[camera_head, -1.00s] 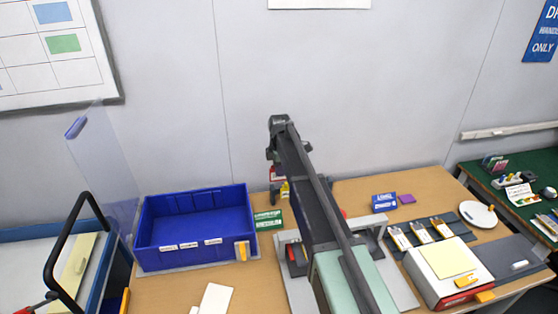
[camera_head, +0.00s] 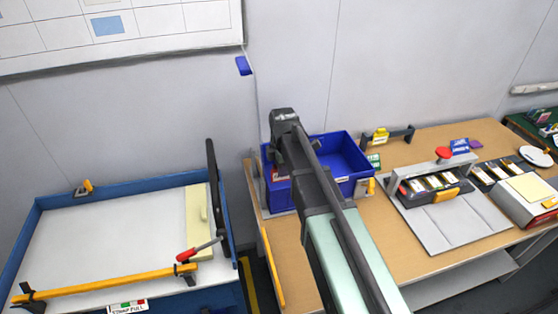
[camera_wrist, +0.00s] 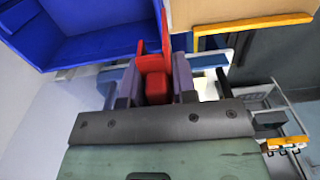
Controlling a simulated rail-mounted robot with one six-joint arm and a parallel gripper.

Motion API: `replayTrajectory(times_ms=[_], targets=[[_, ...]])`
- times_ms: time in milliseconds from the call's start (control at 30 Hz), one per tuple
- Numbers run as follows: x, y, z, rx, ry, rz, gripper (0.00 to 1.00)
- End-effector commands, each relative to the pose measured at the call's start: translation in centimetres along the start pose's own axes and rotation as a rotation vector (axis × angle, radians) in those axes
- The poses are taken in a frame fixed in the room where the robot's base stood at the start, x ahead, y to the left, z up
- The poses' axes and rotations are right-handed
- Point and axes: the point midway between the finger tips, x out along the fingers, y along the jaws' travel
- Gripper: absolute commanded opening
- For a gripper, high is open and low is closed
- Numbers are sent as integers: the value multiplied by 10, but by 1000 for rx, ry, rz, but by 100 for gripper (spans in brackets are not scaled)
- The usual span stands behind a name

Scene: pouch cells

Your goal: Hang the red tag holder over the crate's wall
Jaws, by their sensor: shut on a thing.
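The red tag holder (camera_wrist: 157,86) is between my gripper's fingers (camera_wrist: 154,88) in the wrist view, with an upright red part reaching past the fingertips. In the head view a small red and white part of it (camera_head: 281,173) shows beside my arm. The blue crate (camera_head: 345,157) stands at the left end of the table, partly hidden by my arm. In the wrist view the crate (camera_wrist: 95,48) fills the upper left, with the holder near its right end. I cannot tell whether the holder touches the wall.
A yellow piece (camera_head: 371,186) is at the crate's front right corner. A blue-rimmed white-topped cart (camera_head: 120,235) stands left of the table across a narrow gap. A grey fixture (camera_head: 445,215) is to the right. The wooden tabletop (camera_head: 400,150) has bare room behind the fixture.

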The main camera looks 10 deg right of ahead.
Motion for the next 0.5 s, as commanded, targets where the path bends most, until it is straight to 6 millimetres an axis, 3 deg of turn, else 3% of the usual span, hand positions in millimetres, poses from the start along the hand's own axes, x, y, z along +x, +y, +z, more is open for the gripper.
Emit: replayTrajectory(times_ms=[500], targets=[[6,-1,0,-3,0,0,3]])
